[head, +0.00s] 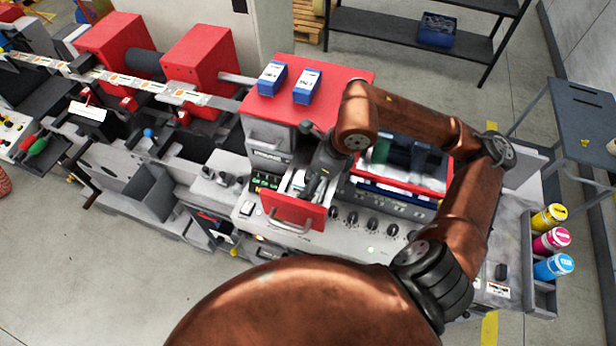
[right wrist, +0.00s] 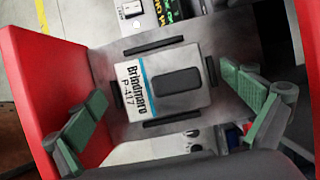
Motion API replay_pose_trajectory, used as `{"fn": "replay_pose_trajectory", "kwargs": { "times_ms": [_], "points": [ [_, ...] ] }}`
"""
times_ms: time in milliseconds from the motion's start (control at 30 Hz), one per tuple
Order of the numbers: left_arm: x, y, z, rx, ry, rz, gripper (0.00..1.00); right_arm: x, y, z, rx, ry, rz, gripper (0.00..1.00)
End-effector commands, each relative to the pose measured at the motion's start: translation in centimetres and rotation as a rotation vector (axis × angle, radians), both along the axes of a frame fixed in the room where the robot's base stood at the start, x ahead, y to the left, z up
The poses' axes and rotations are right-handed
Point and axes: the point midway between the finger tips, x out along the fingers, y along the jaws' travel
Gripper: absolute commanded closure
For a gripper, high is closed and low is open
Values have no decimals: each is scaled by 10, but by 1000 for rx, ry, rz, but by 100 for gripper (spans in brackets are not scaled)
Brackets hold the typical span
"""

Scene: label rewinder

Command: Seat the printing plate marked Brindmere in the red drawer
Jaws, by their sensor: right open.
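The red drawer (head: 292,212) stands pulled out from the machine's front, and its red front panel also shows at the left of the right wrist view (right wrist: 45,85). The white printing plate marked Brindmere P-417 (right wrist: 140,88), with a blue stripe and a dark raised grip, lies on the drawer's grey floor between short black strips. Whether it sits fully flat there I cannot tell. My right gripper (right wrist: 168,115) is open above the plate, its green-padded fingers on either side and apart from it. In the head view my right gripper (head: 314,188) partly hides the drawer's inside. My left gripper is out of view.
Two blue boxes (head: 271,78) (head: 306,87) stand on the red cabinet top (head: 343,77). A row of dark knobs (head: 352,217) lies right of the drawer. Yellow, magenta and cyan bottles (head: 552,240) stand at the right end. The red machine blocks (head: 198,68) are at the left.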

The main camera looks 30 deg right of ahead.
Motion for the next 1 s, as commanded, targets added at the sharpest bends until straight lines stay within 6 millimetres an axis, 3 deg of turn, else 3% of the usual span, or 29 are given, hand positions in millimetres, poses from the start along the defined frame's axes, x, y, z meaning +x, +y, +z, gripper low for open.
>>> {"fn": "replay_pose_trajectory", "kwargs": {
  "times_ms": [267,700,1000],
  "points": [
    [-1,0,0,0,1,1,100,-3,-4,11,-2,0,-1,0],
    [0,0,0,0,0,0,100,-27,-25,90,-2,-3,-2,0],
    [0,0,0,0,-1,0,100,-35,-30,111,-1,-1,0,0]
  ]
}}
